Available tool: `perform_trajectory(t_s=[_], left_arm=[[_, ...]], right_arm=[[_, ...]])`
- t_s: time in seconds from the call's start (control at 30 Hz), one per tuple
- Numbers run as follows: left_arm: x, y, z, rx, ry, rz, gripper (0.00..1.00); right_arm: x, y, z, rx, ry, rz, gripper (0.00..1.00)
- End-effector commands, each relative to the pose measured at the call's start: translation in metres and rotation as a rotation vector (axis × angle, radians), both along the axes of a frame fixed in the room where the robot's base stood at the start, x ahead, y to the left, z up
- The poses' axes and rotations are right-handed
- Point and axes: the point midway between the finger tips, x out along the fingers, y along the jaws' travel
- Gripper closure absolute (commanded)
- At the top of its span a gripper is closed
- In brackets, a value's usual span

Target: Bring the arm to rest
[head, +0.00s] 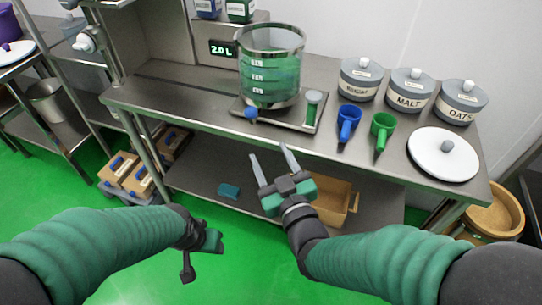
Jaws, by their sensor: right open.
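My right gripper (271,162) shows in the middle of the head view, in front of the steel table's (210,122) front edge. Its two long grey fingers are spread apart with nothing between them. My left gripper (200,257) is at the lower left, over the green floor, its arm coming in from the left. It is small and turned away, so I cannot tell how its jaws stand. Neither gripper touches anything on the table.
A glass vessel (270,75) stands on the table near a display (222,48). Blue (348,124) and green (382,130) scoops, several labelled canisters and a white lid (443,155) sit to the right. A wooden box (336,200) is on the lower shelf. Open floor (60,195) lies at left.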

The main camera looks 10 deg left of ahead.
Motion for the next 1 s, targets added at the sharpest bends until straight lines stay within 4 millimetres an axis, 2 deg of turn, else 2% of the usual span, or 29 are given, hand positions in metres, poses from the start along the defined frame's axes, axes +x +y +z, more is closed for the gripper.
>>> perform_trajectory(t_s=[0.37,0.47,0.57,0.6,0.7,0.8,0.87,1.0], left_arm=[[0.0,0.0,0.0,0.0,0.0,0.0,0.45],[0.0,0.0,0.0,0.0,0.0,0.0,0.45],[0.0,0.0,0.0,0.0,0.0,0.0,0.45],[0.0,0.0,0.0,0.0,0.0,0.0,0.45],[0.0,0.0,0.0,0.0,0.0,0.0,0.45],[0.0,0.0,0.0,0.0,0.0,0.0,0.45],[0.0,0.0,0.0,0.0,0.0,0.0,0.45],[0.0,0.0,0.0,0.0,0.0,0.0,0.45]], right_arm=[[0.002,-0.004,-0.005,-0.007,0.022,-0.008,0.45],[0.01,-0.028,-0.032,-0.045,0.15,-0.046,0.45],[0.008,-0.077,-0.082,-0.098,0.4,-0.128,0.45],[0.002,-0.099,-0.102,-0.115,0.511,-0.166,0.45],[-0.025,-0.148,-0.142,-0.14,0.759,-0.262,0.45],[-0.06,-0.188,-0.168,-0.146,0.972,-0.349,0.45],[-0.084,-0.208,-0.179,-0.145,1.089,-0.399,0.45],[-0.143,-0.246,-0.193,-0.13,1.349,-0.511,0.45]])
